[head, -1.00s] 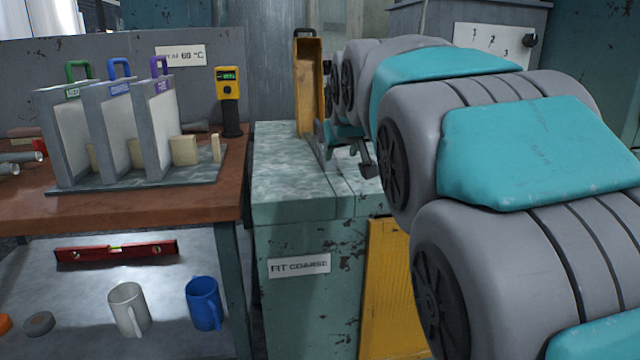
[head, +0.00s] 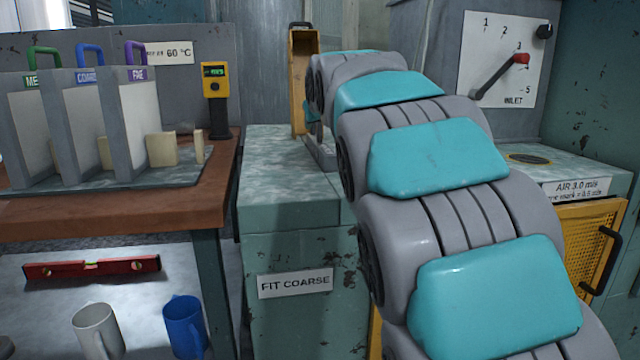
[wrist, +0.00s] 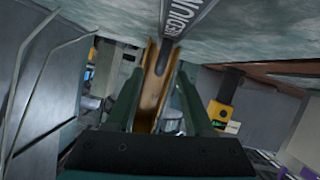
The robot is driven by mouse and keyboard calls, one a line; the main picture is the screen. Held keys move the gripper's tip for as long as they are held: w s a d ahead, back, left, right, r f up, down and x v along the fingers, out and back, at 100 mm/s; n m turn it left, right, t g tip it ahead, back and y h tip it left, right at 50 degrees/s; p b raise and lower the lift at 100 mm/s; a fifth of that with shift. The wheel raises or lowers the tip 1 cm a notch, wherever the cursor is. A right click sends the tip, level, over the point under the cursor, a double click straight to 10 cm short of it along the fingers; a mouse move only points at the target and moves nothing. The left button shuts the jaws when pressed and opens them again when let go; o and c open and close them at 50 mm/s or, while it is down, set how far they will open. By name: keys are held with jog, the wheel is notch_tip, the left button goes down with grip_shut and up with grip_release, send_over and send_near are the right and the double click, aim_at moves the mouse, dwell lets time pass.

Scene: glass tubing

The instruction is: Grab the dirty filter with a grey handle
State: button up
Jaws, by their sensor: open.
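My gripper (wrist: 157,110) shows in the wrist view as two teal fingers, apart, with nothing seen held between them. A tall ochre frame (head: 304,80) with a dark handle on top stands upright at the back of the counter in the head view. It also shows beyond and between my fingers in the wrist view (wrist: 153,92). A narrow grey bar with white lettering (wrist: 188,18) runs up to it; I cannot tell whether this is the dirty filter's edge. No grey filter handle can be made out. In the head view my arm hides my fingertips.
A mottled green counter (head: 280,185) labelled FIT COARSE is under my arm. On the brown bench (head: 120,215) at left stand several filters with green, blue and purple handles, and a yellow meter (head: 215,80). An inlet lever (head: 500,75) is at the right.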

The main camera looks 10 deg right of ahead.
jog(key=shift+x, duration=2.35)
jog(key=shift+r, duration=0.15)
grip_shut()
